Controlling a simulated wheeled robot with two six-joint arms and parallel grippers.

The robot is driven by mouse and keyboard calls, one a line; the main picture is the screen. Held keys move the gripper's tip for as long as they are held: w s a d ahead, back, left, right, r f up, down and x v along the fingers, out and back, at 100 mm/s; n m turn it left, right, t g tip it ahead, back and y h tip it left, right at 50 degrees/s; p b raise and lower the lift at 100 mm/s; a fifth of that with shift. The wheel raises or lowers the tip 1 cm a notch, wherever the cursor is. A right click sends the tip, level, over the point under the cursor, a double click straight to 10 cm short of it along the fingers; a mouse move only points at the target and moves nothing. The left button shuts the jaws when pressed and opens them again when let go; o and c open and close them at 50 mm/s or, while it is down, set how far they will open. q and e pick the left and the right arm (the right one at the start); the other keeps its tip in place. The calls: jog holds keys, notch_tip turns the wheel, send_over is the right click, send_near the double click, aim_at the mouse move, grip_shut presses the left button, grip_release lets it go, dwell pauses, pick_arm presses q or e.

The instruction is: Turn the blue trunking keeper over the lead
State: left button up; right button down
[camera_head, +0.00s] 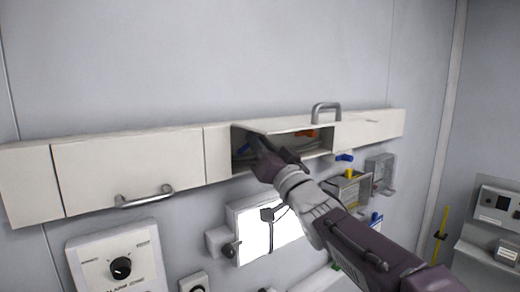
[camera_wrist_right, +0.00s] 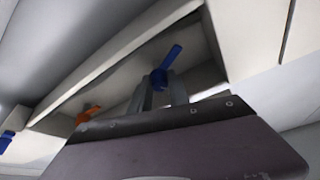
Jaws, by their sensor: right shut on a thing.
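The blue keeper (camera_wrist_right: 172,58) is inside the open section of the cream wall trunking (camera_head: 225,150). In the right wrist view its blue arm slants up and to the right from a round hub. My right gripper (camera_head: 257,146) reaches into the left end of that opening. Its grey fingers (camera_wrist_right: 160,92) are shut on the keeper's hub. In the head view the keeper (camera_head: 243,149) is a small blue patch, mostly hidden by the gripper. A lead cannot be made out clearly in the trunking's shadow. My left gripper is not in view.
An orange keeper (camera_head: 308,133) sits farther right in the trunking, also in the wrist view (camera_wrist_right: 88,114). Below are a lit white panel (camera_head: 262,240), a grey box (camera_head: 380,174) and a dial panel (camera_head: 118,262).

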jog(key=n+y, duration=0.1)
jog(key=n, duration=0.3)
jog(key=shift+w+f+g+y, duration=0.15)
jog(key=shift+f+g+y, duration=0.05)
jog(key=shift+g+y, duration=0.2)
jog(key=n+g+y, duration=0.1)
jog(key=n, duration=0.1)
jog(key=n+y, duration=0.1)
jog(key=n, duration=0.2)
jog(key=shift+n+g+p, duration=0.3)
jog(key=shift+g+p, duration=0.05)
jog(key=shift+g, duration=0.05)
jog(key=n+g+y, duration=0.1)
jog(key=n, duration=0.1)
jog(key=n+g+p, duration=0.1)
jog(key=n, duration=0.2)
jog(key=shift+r+y, duration=0.1)
jog(key=shift+y, duration=0.3)
jog(key=shift+n+g+y+p, duration=0.45)
jog(key=shift+n+g, duration=0.55)
jog(key=shift+n, duration=1.3)
jog(key=c, duration=1.4)
grip_release()
jog(key=shift+o, duration=0.7)
jog(key=shift+w, duration=0.1)
